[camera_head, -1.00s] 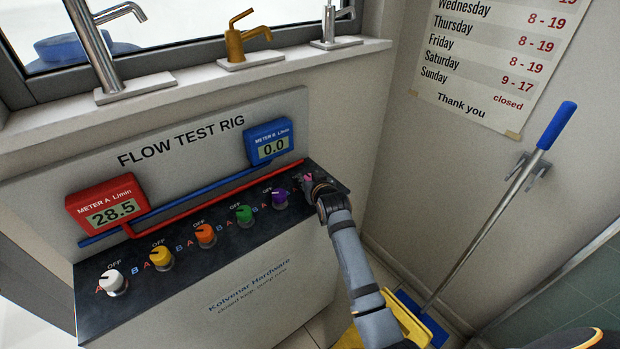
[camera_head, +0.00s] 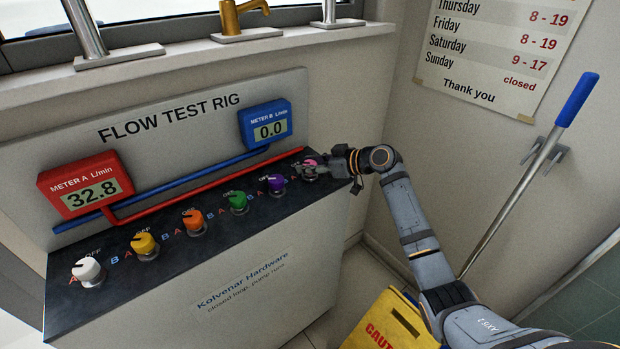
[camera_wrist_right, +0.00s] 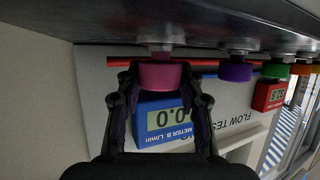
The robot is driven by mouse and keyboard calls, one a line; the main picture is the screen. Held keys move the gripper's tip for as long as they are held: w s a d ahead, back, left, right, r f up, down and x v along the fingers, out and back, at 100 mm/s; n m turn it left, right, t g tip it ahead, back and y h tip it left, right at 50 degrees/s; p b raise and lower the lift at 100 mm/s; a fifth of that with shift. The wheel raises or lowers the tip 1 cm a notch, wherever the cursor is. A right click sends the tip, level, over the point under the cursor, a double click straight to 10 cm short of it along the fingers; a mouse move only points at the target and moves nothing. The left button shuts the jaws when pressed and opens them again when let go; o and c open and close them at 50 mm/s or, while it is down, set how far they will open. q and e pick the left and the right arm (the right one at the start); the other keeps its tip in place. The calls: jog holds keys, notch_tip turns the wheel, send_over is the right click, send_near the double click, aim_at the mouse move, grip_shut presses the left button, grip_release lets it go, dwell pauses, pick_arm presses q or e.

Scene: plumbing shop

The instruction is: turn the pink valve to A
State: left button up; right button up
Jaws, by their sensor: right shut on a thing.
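The pink valve (camera_head: 309,169) is the rightmost knob on the dark top of the flow test rig. My right gripper (camera_head: 326,168) reaches it from the right and partly covers it in the head view. In the right wrist view the pink valve (camera_wrist_right: 160,75) sits between the two fingers of my right gripper (camera_wrist_right: 160,90), which is shut on it. The valve's pointer and its A mark are hidden. The red meter A (camera_head: 87,184) reads 32.8. The blue meter B (camera_head: 266,125) reads 0.0. My left gripper is not in view.
A purple valve (camera_head: 277,184) stands just left of the pink one, with green, orange, yellow and white valves further left. Taps stand on the ledge behind. A yellow caution sign (camera_head: 388,325) is on the floor, and a blue-handled pole (camera_head: 576,100) leans at the right wall.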

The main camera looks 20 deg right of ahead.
jog(key=shift+f+n+g+y+b, duration=0.1)
jog(key=shift+n+g+y+b, duration=1.1)
jog(key=shift+n+g+b, duration=0.4)
jog(key=o, duration=1.2)
jog(key=v, duration=1.1)
jog(key=shift+s+a, duration=0.1)
jog(key=shift+s+d+r, duration=0.2)
jog(key=shift+s+d, duration=0.05)
jog(key=shift+d, duration=0.1)
